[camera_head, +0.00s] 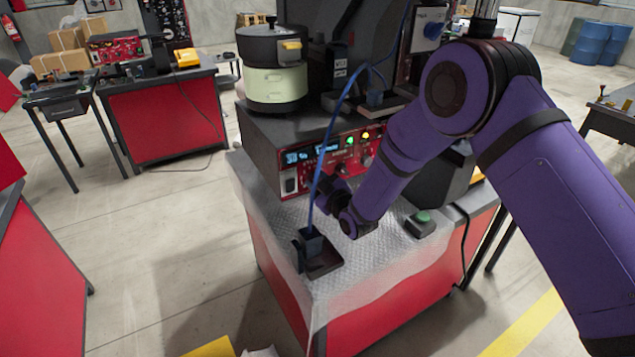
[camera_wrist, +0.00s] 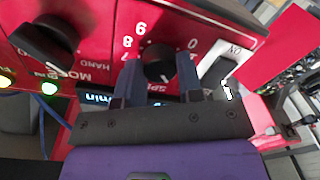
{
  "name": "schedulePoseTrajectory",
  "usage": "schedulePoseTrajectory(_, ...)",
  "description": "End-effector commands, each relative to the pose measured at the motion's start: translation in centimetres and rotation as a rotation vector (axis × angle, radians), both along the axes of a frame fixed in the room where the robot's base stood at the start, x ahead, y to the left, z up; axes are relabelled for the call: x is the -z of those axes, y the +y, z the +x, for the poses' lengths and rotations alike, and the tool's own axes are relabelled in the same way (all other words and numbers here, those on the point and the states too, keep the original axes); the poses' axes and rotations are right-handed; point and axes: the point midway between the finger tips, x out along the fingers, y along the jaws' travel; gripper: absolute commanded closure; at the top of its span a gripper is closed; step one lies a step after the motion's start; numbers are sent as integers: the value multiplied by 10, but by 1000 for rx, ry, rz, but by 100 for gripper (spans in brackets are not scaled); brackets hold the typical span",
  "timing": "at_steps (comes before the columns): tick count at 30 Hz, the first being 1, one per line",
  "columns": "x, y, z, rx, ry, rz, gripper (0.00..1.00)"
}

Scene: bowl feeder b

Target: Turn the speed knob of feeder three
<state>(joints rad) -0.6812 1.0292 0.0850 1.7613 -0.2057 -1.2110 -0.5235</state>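The feeder's red control panel (camera_head: 345,150) is on the front of the dark box under the bowl. In the wrist view it appears upside down. The round black speed knob (camera_wrist: 158,62) sits there with numbers around it and partly hidden lettering below. My gripper (camera_wrist: 160,70) faces the panel with one finger on each side of this knob. The finger gap looks close to the knob's width, and I cannot tell whether the fingers touch it. In the head view, my gripper (camera_head: 328,190) is at the panel's front and the knob is hidden. No feeder number is readable.
A larger black mode knob (camera_wrist: 45,40) and a rocker switch (camera_wrist: 217,72) flank the speed knob. A blue cable runs down to a small black tray (camera_head: 322,262) on the bench. A green button box (camera_head: 421,222) stands to the right. Bench space lies between them.

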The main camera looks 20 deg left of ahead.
Motion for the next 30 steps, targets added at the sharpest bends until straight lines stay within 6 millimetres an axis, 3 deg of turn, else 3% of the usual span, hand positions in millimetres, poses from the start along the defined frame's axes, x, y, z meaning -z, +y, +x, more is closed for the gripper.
schedulePoseTrajectory(1,0,0,0,0,0,0,77)
schedulePoseTrajectory(3,0,0,0,0,0,0,90)
schedulePoseTrajectory(14,0,-1,0,0,47,41,89)
schedulePoseTrajectory(30,0,-1,1,0,311,265,89)
